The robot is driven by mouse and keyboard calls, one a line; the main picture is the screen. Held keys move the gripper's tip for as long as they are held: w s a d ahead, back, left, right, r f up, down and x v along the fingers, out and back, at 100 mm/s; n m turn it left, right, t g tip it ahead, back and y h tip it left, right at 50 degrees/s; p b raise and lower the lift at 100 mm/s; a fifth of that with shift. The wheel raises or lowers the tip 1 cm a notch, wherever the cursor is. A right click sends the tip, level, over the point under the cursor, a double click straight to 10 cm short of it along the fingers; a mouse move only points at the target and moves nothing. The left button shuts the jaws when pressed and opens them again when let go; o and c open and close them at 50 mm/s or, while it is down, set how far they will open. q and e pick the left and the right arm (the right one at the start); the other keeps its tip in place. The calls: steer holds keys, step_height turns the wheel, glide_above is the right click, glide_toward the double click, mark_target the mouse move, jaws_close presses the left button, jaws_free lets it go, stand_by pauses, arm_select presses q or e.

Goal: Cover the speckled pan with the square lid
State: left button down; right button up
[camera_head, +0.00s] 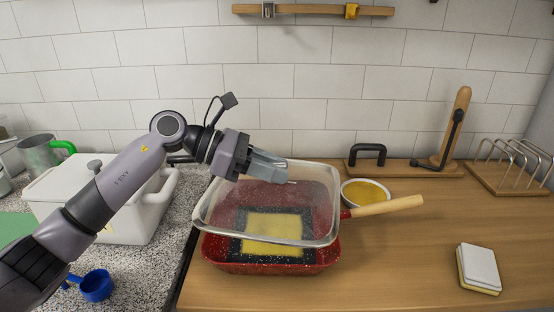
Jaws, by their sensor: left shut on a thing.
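The red speckled pan (226,262) stands on the wooden counter, with its wooden handle (388,206) pointing right. A dark square and a yellow square (274,228) show inside it, seen through the glass. The square glass lid (316,174) with a metal rim is above the pan, apparently tilted and shifted a little to the back and left of it. The pan's front wall shows below the lid. My left gripper (276,168) is shut at the lid's upper left part and holds it. The lid's grip point is hidden by the fingers. My right gripper is not in view.
A small bowl of yellow content (366,193) stands behind the pan handle. A sponge (478,268) lies at the right front. A wooden stand (456,130) and a wire rack (510,165) are at the back right. A white pot (140,205) and blue cup (96,285) are left.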

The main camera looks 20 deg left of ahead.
mark_target(272, 186)
arm_select(q)
steer(key=shift+s+f+b, duration=0.15)
steer(key=shift+f+b, duration=0.2)
steer(key=shift+f, duration=0.05)
step_height(272, 186, down, 2)
steer(key=shift+f+b, duration=0.1)
steer(key=shift+b, duration=0.55)
steer(key=shift+f+b, duration=0.5)
steer(key=shift+b, duration=0.05)
steer(key=shift+r, duration=0.1)
steer(key=shift+f+b, duration=0.4)
steer(key=shift+b, duration=0.35)
stand_by(0.7)
steer(key=shift+f+b, duration=0.4)
steer(key=shift+f, duration=0.15)
stand_by(0.8)
steer(key=c, duration=0.8)
jaws_free()
steer(key=shift+a, duration=0.1)
